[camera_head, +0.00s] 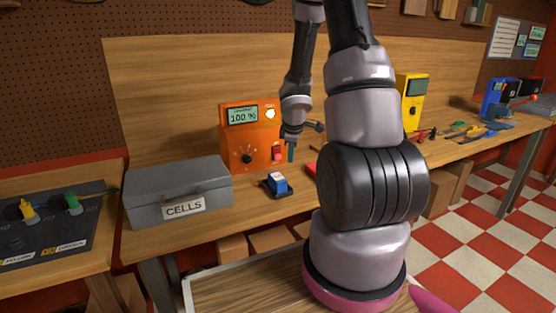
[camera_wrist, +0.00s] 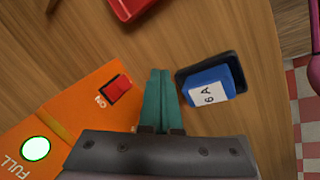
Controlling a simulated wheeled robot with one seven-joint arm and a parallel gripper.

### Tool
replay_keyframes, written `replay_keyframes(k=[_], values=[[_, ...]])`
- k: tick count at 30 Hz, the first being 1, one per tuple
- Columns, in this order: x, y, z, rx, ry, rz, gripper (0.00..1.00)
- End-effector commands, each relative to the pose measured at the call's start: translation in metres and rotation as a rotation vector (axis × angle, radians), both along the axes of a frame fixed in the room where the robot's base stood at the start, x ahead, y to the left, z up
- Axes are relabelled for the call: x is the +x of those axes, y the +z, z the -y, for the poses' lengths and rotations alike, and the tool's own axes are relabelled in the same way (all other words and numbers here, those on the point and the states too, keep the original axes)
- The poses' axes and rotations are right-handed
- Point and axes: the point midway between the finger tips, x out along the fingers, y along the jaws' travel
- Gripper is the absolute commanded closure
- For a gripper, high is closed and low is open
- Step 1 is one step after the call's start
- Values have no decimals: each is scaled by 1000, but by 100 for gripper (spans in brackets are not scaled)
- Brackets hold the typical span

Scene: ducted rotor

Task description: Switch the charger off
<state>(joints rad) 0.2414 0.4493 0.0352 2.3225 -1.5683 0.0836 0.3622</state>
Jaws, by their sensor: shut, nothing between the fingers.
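The charger (camera_head: 237,142) is an orange box on the bench with a display reading 100 %, a dial and a lit lamp. In the wrist view its orange face (camera_wrist: 68,109) shows a glowing lamp marked FULL and a red rocker switch (camera_wrist: 117,88) beside the word ON. The switch also shows at the charger's lower right in the head view (camera_head: 277,153). My gripper (camera_wrist: 159,72) has its teal fingers together and empty, a little to the right of the switch and apart from it in the wrist view. In the head view its fingertips (camera_head: 291,158) hang by the charger's right side.
A blue cell (camera_wrist: 210,88) marked 6 A sits in a black holder (camera_wrist: 240,70) on the bench, close to my fingers. A grey CELLS box (camera_head: 170,190) stands left of the charger. A red object (camera_wrist: 125,8) lies nearby. A yellow device (camera_head: 412,95) stands farther right.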

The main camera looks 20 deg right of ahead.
Motion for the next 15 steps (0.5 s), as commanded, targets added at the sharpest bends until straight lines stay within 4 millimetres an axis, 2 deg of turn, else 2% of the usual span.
replay_keyframes(k=[7,15], values=[[9,-4,0,0,-2,0,100],[42,-20,-1,2,-4,0,100]])
